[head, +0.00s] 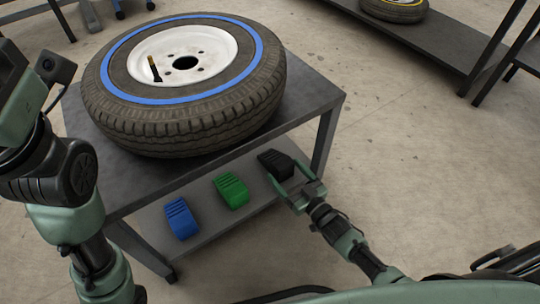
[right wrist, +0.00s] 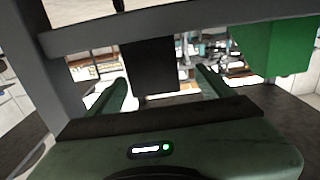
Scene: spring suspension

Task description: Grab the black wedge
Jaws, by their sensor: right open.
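The black wedge (head: 275,163) is a ribbed block on the lower shelf of the small grey table, near its right end. My right gripper (head: 289,184) is open, with its fingers pointing at the wedge from the front right. In the right wrist view the black wedge (right wrist: 150,66) lies between the two green fingers of the right gripper (right wrist: 165,88), with gaps showing on both sides. Contact cannot be told. My left arm comes in at the left, but its fingertips are not in view.
A green wedge (head: 231,190) and a blue wedge (head: 181,218) stand left of the black one. It is close beside in the right wrist view: green wedge (right wrist: 275,45). The table top (head: 310,92) overhangs the shelf and bears a large tire (head: 185,130).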

